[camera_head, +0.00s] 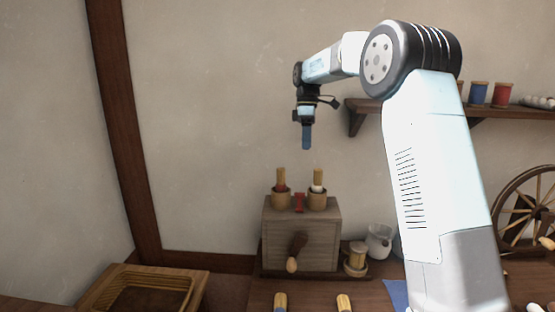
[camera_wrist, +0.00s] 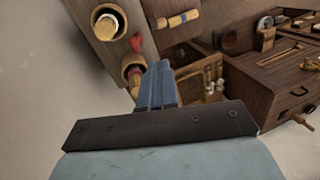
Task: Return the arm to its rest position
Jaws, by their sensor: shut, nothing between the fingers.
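My arm is raised and bent, its white links filling the right half of the head view. My gripper (camera_head: 306,137) hangs from it, blue fingers pointing down, shut and empty. It is well above a wooden box (camera_head: 301,235) and apart from it. In the wrist view my gripper (camera_wrist: 157,72) shows its blue fingers together. Two wooden cups with pegs stand on the box top, a left cup (camera_head: 281,200) and a right cup (camera_head: 317,201), with a red piece (camera_head: 299,203) between them.
A wall shelf (camera_head: 364,106) with spools runs behind my arm at the right. A spoked wheel (camera_head: 515,205) stands at the far right. A pale jug (camera_head: 378,243) and a spool (camera_head: 356,258) sit beside the box. A wooden tray (camera_head: 190,273) is at lower left. The wall space left of my gripper is clear.

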